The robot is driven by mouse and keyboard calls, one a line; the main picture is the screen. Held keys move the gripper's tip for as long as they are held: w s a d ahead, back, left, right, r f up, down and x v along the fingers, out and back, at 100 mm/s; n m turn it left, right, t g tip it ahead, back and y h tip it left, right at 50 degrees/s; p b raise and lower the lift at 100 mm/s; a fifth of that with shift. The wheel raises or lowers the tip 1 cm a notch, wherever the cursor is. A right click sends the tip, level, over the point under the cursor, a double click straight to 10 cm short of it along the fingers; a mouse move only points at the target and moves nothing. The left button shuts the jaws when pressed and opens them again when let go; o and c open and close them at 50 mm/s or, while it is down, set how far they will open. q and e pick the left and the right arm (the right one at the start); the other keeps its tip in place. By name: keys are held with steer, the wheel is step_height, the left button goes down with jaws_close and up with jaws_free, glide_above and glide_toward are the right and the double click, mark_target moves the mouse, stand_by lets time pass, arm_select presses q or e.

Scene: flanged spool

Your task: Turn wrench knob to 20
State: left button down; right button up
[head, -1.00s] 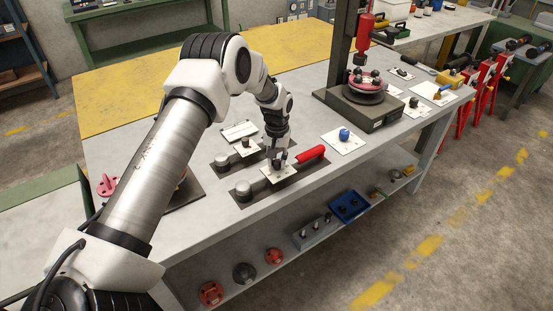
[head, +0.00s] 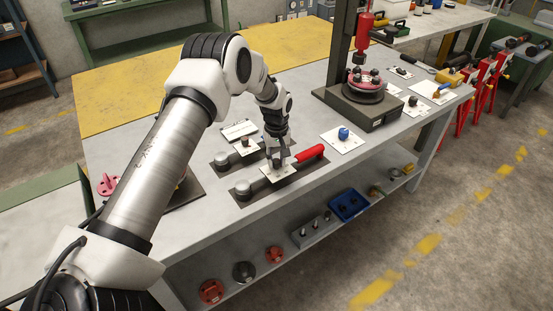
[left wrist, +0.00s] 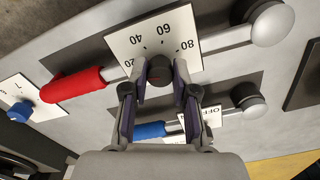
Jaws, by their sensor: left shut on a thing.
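A torque wrench with a red handle (head: 310,153) lies on a dark mat on the bench. Its white dial plate (left wrist: 124,43) carries the numbers 20, 40, 60 and 80. A dark round knob (left wrist: 160,68) stands on the plate; its pointer setting is not clear. My left gripper (head: 279,162) reaches down onto the plate. In the left wrist view its two fingers (left wrist: 160,82) are closed on either side of the knob. The gripper hides the knob in the head view. My right gripper is not in view.
Beside it lies a second wrench with a blue handle (left wrist: 148,130) and an OFF plate, close to my fingers. A blue knob on a white plate (head: 344,139) sits to the right. A dark stand with a red tool (head: 364,34) rises behind.

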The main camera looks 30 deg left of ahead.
mark_target(277, 160)
arm_select(q)
steer(key=c, duration=1.2)
jaws_free()
steer(key=o, duration=0.3)
steer(key=shift+w+f, duration=0.1)
steer(key=shift+w+a+f, duration=0.1)
steer(key=shift+r, duration=0.4)
step_height(277, 160, up, 11)
